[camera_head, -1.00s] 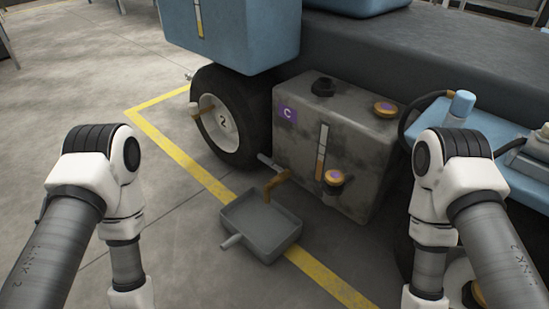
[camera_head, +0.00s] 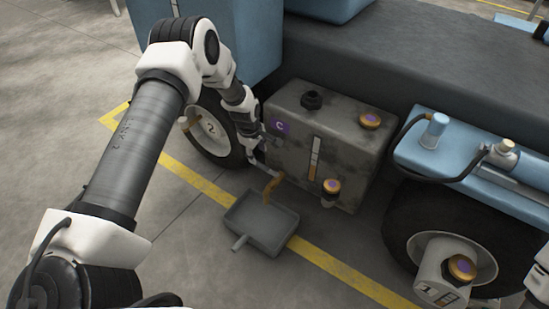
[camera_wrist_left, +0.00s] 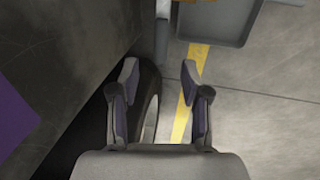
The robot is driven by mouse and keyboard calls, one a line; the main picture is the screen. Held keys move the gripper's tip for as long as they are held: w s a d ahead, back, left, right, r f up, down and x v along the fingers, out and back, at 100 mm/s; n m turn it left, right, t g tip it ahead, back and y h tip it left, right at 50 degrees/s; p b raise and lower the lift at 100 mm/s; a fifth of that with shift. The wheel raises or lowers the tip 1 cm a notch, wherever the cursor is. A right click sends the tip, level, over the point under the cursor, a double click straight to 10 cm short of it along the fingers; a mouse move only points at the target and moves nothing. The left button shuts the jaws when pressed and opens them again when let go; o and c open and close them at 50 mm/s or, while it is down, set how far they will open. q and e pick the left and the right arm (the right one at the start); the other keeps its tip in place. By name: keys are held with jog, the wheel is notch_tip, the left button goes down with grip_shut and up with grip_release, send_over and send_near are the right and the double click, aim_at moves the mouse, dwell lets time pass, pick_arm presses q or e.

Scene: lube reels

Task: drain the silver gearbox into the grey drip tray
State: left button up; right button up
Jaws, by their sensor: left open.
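The gearbox (camera_head: 345,140) is a stained grey metal box with a purple C label (camera_head: 280,127) and a sight strip (camera_head: 316,158). A brown drain spout (camera_head: 272,186) points down over the grey drip tray (camera_head: 250,247), which lies on the floor. The tray looks empty. A thin grey lever (camera_head: 265,173) sits at the spout. My left gripper (camera_head: 255,160) is at the gearbox's lower left, close to the lever. In the left wrist view it is open (camera_wrist_left: 160,74), with the lever (camera_wrist_left: 162,35) just ahead, between the fingers' lines. My right gripper is out of view.
A wheel (camera_head: 222,146) marked 2 stands directly left of the gearbox. A canister (camera_head: 440,272) marked 1 is at the lower right, before another wheel. A yellow floor line (camera_head: 325,262) runs past the tray. The floor in front is clear.

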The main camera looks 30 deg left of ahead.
aim_at(260, 164)
pick_arm(q)
jog(key=f+b, duration=0.1)
jog(key=f, duration=0.1)
jog(key=f+b, duration=0.1)
jog(key=f, duration=0.1)
jog(key=w+f+b, duration=0.1)
jog(key=f, duration=0.1)
jog(key=shift+w+f+b, duration=0.1)
jog(key=shift+f+b, duration=0.2)
jog(key=shift+f, duration=0.05)
jog(key=shift+r, duration=0.1)
grip_shut()
